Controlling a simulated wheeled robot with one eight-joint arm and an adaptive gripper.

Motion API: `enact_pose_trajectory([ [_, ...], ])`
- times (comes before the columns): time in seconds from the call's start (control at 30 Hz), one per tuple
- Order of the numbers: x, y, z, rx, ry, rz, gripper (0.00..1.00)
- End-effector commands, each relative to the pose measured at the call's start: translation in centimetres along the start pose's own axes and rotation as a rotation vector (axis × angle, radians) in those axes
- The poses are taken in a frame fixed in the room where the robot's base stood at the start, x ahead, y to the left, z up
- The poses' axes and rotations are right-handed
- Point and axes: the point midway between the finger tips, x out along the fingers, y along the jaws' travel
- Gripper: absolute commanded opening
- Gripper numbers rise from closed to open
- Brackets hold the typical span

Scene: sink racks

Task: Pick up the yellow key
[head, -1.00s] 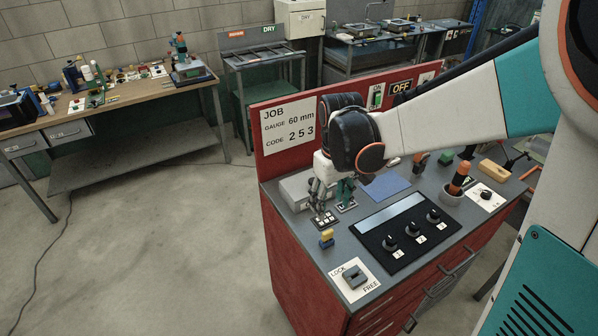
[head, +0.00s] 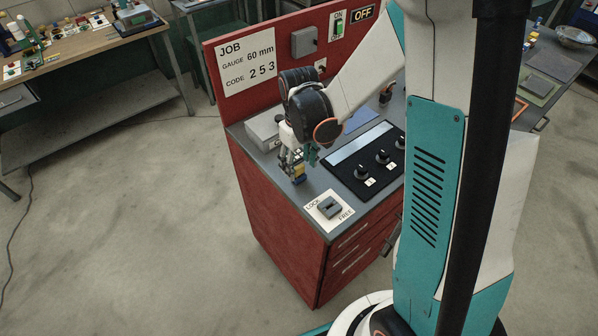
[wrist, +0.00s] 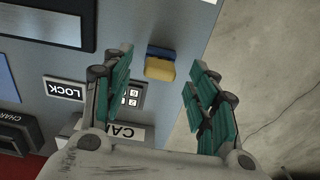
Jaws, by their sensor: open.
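The yellow key (wrist: 160,69) is a small yellow block with a blue part along one side. It lies near the edge of the grey bench top. In the wrist view it sits between and just beyond the tips of my gripper (wrist: 158,76). The two teal fingers are spread wide with nothing between them. In the head view my gripper (head: 297,163) points down over the bench's left edge, right at the yellow key (head: 299,172), which the fingers partly hide.
The grey bench top (head: 286,203) also carries a LOCK/FREE switch (head: 329,207), a dark panel with knobs (head: 367,160) and a grey box (head: 263,131). A red board (head: 285,60) rises behind. Open floor lies left.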

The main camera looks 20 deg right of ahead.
Motion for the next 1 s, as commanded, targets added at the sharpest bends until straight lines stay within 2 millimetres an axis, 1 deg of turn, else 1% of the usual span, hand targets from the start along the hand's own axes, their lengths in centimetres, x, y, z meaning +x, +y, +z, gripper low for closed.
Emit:
enact_pose_trajectory([
  [0.03,1.0,0.1,0.0,0.000,0.000,0.000,0.53],
  [0.17,2.2,0.0,0.0,0.000,0.000,0.000,0.53],
  [0.43,2.4,0.0,0.0,0.000,0.000,0.000,0.53],
  [0.47,2.4,0.0,0.0,0.000,0.000,0.000,0.51],
  [0.5,2.4,0.0,0.0,0.000,0.000,0.000,0.42],
  [0.57,2.4,0.0,0.0,0.000,0.000,0.000,0.28],
  [0.6,2.4,0.0,0.0,0.000,0.000,0.000,0.19],
  [0.63,2.4,0.0,0.0,0.000,0.000,0.000,0.13],
  [0.67,2.4,0.0,0.0,0.000,0.000,0.000,0.09],
  [1.0,2.3,0.0,0.0,0.000,0.000,0.000,0.09],
])
